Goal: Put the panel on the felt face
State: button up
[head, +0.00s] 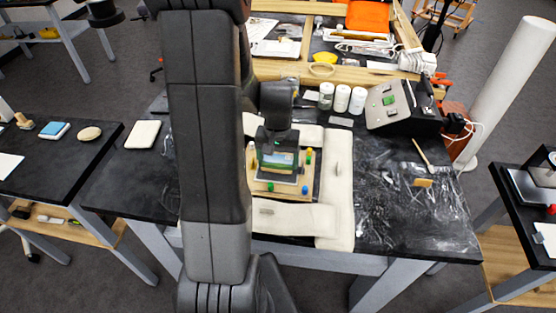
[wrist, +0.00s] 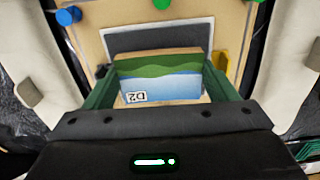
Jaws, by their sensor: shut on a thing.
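The panel (wrist: 160,75) is a small block painted with green hills over blue, with "D2" printed upside down on its front. My gripper (wrist: 162,90) is shut on it, one green finger at each side. The panel also shows in the head view (head: 279,161) under my gripper (head: 278,146). Beyond the panel in the wrist view lies a dark grey felt face (wrist: 160,36) with a pale border, on a wooden board (wrist: 92,17). The panel hides the felt's near part. I cannot tell whether the panel touches it.
Coloured pegs stand around the board, including a blue one (wrist: 68,16) and a yellow one (wrist: 220,60). Cream padded strips (head: 338,195) surround the board. White jars (head: 342,98) and a grey control box (head: 390,104) stand behind.

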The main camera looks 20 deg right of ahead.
aim_at(278, 163)
jog(key=shift+f, duration=0.35)
jog(key=shift+f, duration=0.15)
jog(key=o, duration=0.9)
jog(key=shift+o, duration=0.2)
notch_tip(278, 163, up, 12)
jog(key=shift+r, duration=0.2)
